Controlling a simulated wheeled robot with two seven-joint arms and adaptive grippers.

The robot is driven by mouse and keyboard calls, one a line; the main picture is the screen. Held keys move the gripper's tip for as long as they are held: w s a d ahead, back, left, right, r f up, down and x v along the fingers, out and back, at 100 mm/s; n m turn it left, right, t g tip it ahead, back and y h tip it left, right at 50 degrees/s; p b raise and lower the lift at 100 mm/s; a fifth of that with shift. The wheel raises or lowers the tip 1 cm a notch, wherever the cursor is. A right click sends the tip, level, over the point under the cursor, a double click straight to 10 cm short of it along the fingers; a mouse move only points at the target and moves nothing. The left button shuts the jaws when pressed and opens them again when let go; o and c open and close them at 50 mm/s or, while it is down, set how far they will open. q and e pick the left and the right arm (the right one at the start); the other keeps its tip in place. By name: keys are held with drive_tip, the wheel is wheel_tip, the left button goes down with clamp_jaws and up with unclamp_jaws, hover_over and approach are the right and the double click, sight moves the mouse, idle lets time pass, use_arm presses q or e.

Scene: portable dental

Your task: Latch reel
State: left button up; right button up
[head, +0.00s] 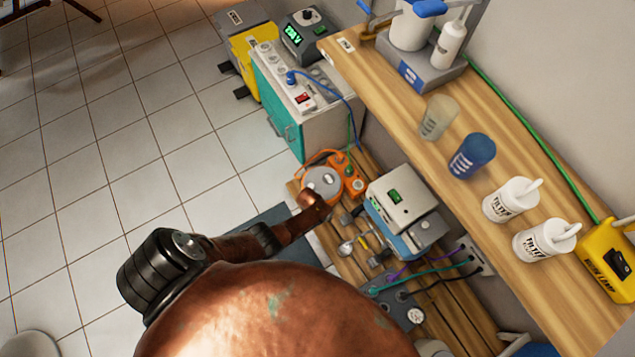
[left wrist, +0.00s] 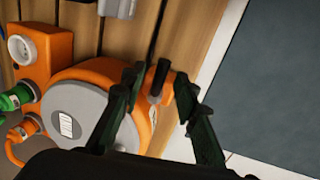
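The orange reel (head: 322,183) with a grey round face sits on the wooden slats beside the cabinet. In the left wrist view the reel (left wrist: 80,112) fills the middle left, with an orange housing joined to it. A short dark lever (left wrist: 158,80) stands at the reel's right edge. My left gripper (left wrist: 160,84) is open, with one dark finger on each side of this lever; I cannot tell whether either touches it. In the head view my copper-coloured arm reaches to the reel's near side, and its fingers are not clear there. My right gripper is not in view.
An orange control box (head: 352,178) with cables adjoins the reel. A blue-grey machine (head: 402,205) and small tools stand close by to the right. A teal and grey cabinet (head: 290,115) stands behind. A wooden shelf (head: 390,95) with cups overhangs at right. Tiled floor is open at left.

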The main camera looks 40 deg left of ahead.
use_arm(q)
wheel_tip(320, 180, up, 12)
drive_tip(key=s+a, duration=0.1)
drive_tip(key=s, duration=0.1)
drive_tip(key=shift+f, duration=0.25)
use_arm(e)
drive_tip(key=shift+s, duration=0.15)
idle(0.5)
